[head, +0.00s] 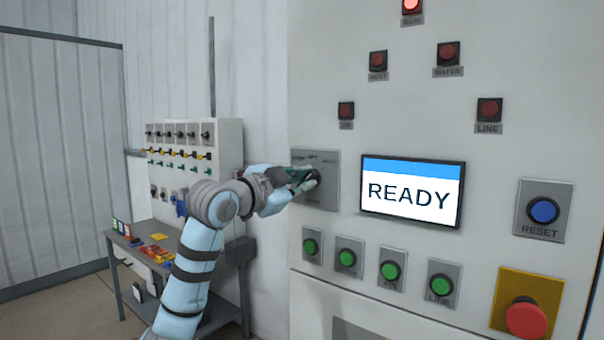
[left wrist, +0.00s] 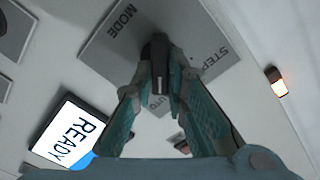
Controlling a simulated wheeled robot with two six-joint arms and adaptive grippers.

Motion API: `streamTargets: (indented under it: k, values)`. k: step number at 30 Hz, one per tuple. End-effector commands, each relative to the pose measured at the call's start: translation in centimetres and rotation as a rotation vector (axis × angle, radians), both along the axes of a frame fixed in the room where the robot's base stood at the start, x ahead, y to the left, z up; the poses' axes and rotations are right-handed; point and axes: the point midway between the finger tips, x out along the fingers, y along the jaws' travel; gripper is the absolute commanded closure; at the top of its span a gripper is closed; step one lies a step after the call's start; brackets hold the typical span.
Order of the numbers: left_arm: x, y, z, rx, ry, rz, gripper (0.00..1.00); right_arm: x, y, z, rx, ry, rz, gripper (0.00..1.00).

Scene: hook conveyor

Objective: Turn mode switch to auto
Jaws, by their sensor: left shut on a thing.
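The mode switch is a black knob (left wrist: 158,50) on a grey plate (head: 331,191) left of the screen. The plate (left wrist: 100,48) carries the words MODE and STEP, and part of AUTO shows between my fingers in the left wrist view. My left gripper (head: 303,180) is at this plate, its fingers on either side of the knob and shut on it. In the head view the gripper covers most of the knob. I cannot tell which label the knob points to. My right gripper is not in view.
A READY screen (head: 412,192) is right of the plate. Green buttons (head: 349,257) sit below, a blue RESET button (head: 543,210) and a red mushroom button (head: 526,319) at right. One top lamp (head: 411,5) glows red. A side table (head: 170,292) stands at left.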

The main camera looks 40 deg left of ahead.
Motion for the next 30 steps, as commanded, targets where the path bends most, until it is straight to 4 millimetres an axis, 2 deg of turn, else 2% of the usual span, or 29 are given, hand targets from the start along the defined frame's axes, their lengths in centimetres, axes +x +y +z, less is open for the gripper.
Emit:
streamTargets:
  k: [15, 16, 19, 20, 30]
  values:
    - [-0.01, -0.04, -0.06, 0.028, 0.0, -0.001, 1.0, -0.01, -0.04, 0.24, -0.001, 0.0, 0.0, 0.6]
    - [-0.01, -0.04, -0.06, 0.028, 0.0, -0.001, 0.85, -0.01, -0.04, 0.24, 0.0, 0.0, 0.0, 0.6]
    - [-0.01, -0.04, -0.06, 0.027, 0.0, -0.001, 0.69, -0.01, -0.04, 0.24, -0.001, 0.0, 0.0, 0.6]
    - [-0.01, -0.03, -0.06, 0.027, 0.0, -0.001, 0.67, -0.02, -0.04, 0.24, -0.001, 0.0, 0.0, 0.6]
    - [-0.54, 0.08, -0.04, 0.028, -0.001, 0.001, 0.67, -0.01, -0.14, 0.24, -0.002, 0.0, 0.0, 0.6]
